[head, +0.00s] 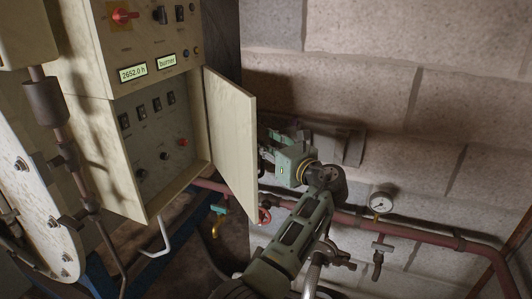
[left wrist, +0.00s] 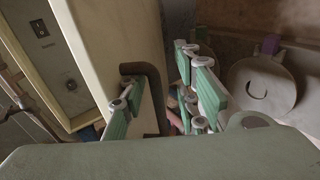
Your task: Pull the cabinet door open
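The cream cabinet door (head: 230,143) stands swung wide open, showing switches and a red button on the inner panel (head: 155,135). In the left wrist view the door (left wrist: 115,45) carries a dark bar handle (left wrist: 154,85) on its outer face. My left gripper (head: 287,160) is on the outer side of the door, at the right. Its fingers (left wrist: 165,103) are spread apart, one on each side of the handle bar, with one finger between bar and door. I cannot tell whether either finger touches the bar. My right gripper is not in view.
A red pipe (head: 400,228) with a pressure gauge (head: 381,201) runs along the block wall, close to my left arm. A large riveted round flange (head: 38,200) stands at the left. A small tap (head: 217,222) is under the cabinet.

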